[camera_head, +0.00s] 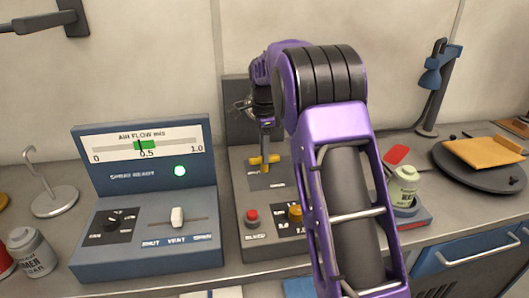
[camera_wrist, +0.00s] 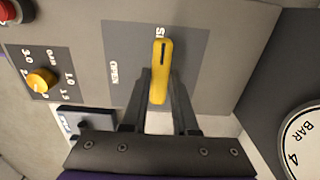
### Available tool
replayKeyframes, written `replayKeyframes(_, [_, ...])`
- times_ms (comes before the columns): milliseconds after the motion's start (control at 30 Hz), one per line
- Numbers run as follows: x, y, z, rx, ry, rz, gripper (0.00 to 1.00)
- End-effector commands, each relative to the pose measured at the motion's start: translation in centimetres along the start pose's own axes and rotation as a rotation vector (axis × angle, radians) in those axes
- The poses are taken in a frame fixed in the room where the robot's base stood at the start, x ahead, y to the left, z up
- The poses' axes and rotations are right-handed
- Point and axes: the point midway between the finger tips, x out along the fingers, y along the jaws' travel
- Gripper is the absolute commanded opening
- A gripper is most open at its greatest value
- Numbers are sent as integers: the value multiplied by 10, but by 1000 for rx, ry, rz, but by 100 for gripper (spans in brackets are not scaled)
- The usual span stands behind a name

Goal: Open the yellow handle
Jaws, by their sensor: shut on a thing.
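The yellow handle (camera_head: 258,160) is on the grey panel right of the blue air-flow unit, partly hidden in the head view by my gripper (camera_head: 266,138). In the wrist view the yellow handle (camera_wrist: 161,60) runs lengthwise across a dark plate, its far end over a label starting with "S" that it partly covers. The word "OPEN" is printed to its left. The two fingers of my gripper (camera_wrist: 160,84) are closed on either side of the handle's near part.
A red button (camera_head: 251,216) and a yellow knob (camera_head: 295,213) sit in front of the handle. The blue air-flow unit (camera_head: 143,245) stands left, with a lit green lamp. A pale can (camera_head: 404,184) is right of my arm. A gauge (camera_wrist: 305,140) shows in the wrist view.

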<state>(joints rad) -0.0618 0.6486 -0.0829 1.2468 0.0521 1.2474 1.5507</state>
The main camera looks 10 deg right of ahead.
Motion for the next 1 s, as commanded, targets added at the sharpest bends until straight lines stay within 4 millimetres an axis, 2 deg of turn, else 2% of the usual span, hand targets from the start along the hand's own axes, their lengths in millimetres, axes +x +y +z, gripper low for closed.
replayKeyframes(467, [-2,0,0,-78,-1,2,0])
replayKeyframes(1000, [-3,0,1,-537,-2,2,0])
